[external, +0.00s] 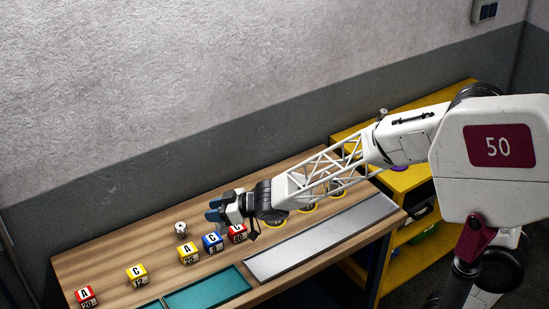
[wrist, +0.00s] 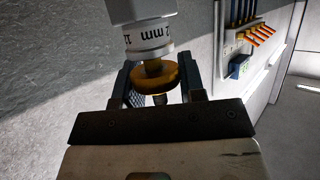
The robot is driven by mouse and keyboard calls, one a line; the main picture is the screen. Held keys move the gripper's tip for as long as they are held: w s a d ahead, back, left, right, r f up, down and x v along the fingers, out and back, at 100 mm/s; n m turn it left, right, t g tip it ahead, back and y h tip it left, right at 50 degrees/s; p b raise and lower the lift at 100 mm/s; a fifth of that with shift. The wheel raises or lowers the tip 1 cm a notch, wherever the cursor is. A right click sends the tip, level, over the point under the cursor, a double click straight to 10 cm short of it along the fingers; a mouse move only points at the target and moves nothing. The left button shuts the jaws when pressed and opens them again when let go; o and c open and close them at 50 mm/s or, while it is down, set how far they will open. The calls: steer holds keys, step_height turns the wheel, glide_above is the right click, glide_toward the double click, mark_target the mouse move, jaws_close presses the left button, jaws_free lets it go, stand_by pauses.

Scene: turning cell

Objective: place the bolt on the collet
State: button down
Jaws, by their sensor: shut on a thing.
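My gripper (external: 222,207) reaches low over the wooden bench in the external view, near the lettered cubes. In the wrist view its dark fingers (wrist: 161,84) are shut on a piece with a white, "mm"-marked cylinder, a yellow-brown collar (wrist: 158,75) and a dark tip. I cannot tell for certain whether this piece is the bolt. A small silvery round part (external: 180,228) stands on the bench just left of my gripper, apart from it. It may be the collet, but it is too small to tell. The held piece is not clear in the external view.
A row of lettered cubes (external: 188,252) runs along the bench below my gripper. A grey tray (external: 325,237) and a teal tray (external: 208,290) lie at the front. Bare wood (external: 120,247) lies left.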

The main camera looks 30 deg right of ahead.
steer(key=w+a, duration=0.4)
steer(key=w, duration=0.3)
steer(key=w+a+f, duration=0.1)
steer(key=w+a, duration=0.2)
steer(key=w, duration=0.3)
steer(key=shift+w+a+f, duration=0.25)
steer(key=shift+w+a, duration=0.15)
steer(key=shift+f, duration=1.7)
steer(key=shift+f, duration=0.15)
steer(key=c, duration=0.7)
jaws_free()
